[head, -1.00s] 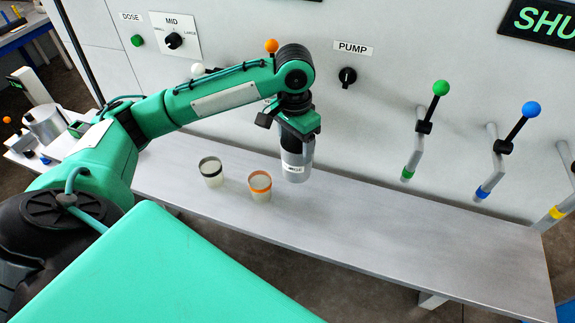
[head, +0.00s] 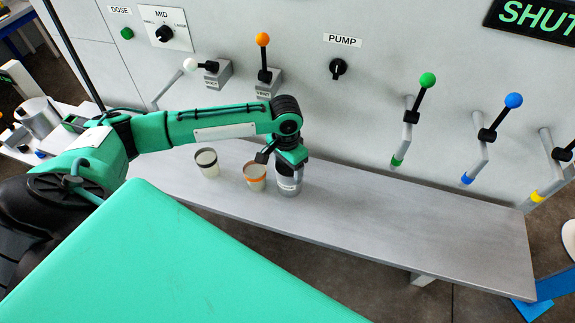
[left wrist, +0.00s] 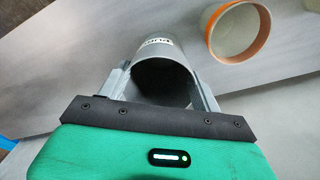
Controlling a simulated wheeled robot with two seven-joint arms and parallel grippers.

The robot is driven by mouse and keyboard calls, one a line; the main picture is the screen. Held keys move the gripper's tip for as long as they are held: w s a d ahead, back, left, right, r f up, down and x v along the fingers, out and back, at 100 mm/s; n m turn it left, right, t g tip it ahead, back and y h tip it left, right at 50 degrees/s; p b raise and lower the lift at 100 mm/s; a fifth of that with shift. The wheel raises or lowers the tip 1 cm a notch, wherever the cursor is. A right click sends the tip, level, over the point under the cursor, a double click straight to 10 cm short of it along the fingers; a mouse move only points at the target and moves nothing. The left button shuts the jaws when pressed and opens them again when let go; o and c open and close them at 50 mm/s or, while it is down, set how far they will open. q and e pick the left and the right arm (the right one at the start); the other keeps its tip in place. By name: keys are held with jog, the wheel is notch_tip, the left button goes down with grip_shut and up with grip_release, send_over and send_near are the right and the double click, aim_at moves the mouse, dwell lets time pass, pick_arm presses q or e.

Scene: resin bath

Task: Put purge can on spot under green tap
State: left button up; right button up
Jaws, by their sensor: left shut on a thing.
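The purge can, a grey metal can with a white label, (head: 289,188) is in my left gripper (head: 291,165), near the left-middle of the grey bench (head: 400,225). In the left wrist view the can (left wrist: 160,75) is between the two fingers, its dark open mouth facing the camera. The gripper is shut on it. I cannot tell whether its base touches the bench. The green tap (head: 402,140), with a green ball on its lever and a green-tipped spout, is on the wall to the right of the can. The spot under it is not distinguishable. My right gripper is not in view.
An orange-rimmed cup (head: 255,178) stands close left of the can, and a dark-rimmed cup (head: 207,162) farther left. Taps with blue (head: 490,140) and yellow (head: 550,175) tips are right of the green one. The bench below the taps is clear.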

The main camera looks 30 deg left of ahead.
pick_arm(q)
jog(key=o, duration=1.3)
jog(key=shift+f, duration=0.1)
